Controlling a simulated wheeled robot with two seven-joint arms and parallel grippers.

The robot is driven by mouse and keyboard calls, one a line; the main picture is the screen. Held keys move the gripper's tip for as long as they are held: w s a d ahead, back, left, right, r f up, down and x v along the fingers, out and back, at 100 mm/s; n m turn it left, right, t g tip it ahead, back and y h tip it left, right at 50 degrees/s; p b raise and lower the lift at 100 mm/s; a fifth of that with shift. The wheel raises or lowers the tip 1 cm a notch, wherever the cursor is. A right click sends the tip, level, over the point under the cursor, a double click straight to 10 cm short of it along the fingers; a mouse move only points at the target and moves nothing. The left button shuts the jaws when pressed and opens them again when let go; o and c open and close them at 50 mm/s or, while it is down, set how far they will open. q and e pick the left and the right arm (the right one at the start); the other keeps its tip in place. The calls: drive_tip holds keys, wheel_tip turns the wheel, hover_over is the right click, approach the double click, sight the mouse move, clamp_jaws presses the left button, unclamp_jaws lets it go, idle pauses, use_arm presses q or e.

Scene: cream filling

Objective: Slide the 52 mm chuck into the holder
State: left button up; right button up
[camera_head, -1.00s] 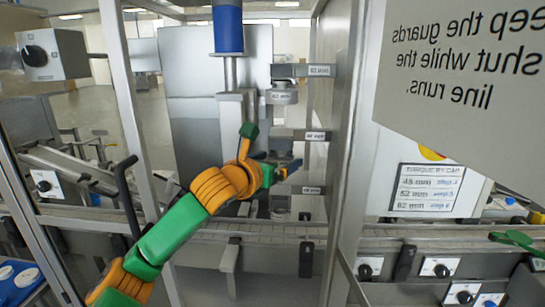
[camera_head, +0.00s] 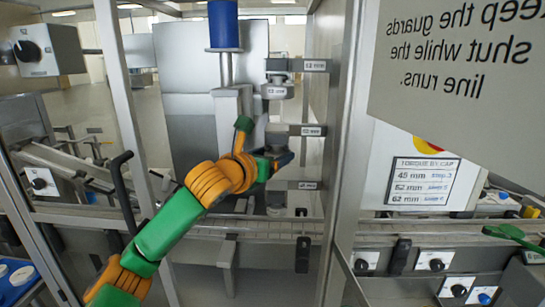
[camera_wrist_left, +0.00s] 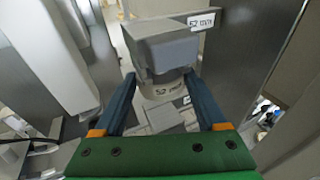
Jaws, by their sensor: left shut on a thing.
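My left gripper (camera_head: 283,160) has its two dark fingers closed around the grey 52 mm chuck (camera_wrist_left: 168,90). The chuck's label shows between the fingers in the left wrist view. The grey holder (camera_wrist_left: 165,45), labelled 52 mm, is just above the chuck there. In the head view this holder (camera_head: 295,130) is the middle bracket on the upright, with the gripper just below it. The chuck's top lies at or under the holder's underside; I cannot tell how far in it is. My right gripper is not in view.
Another bracket (camera_head: 295,65) with a grey chuck (camera_head: 277,90) is above, and a lower bracket (camera_head: 295,185) is below. A metal post (camera_head: 345,150) stands close on the right. A conveyor (camera_head: 270,228) runs beneath. A blue cylinder (camera_head: 223,25) hangs at the upper left.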

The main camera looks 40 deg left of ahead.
use_arm(q)
drive_tip(key=shift+s+d+b, duration=0.3)
drive_tip(key=shift+s+b, duration=0.1)
drive_tip(key=shift+s, duration=0.15)
drive_tip(key=shift+s+d+b, duration=0.3)
drive_tip(key=shift+s+b, duration=0.05)
drive_tip(key=shift+s, duration=0.15)
drive_tip(key=s+d, duration=0.1)
drive_tip(key=s+b, duration=0.1)
drive_tip(key=s, duration=0.1)
drive_tip(key=s+d, duration=0.1)
drive_tip(key=shift+s+d+r, duration=0.1)
drive_tip(key=shift+s+d, duration=0.1)
drive_tip(key=shift+d, duration=0.15)
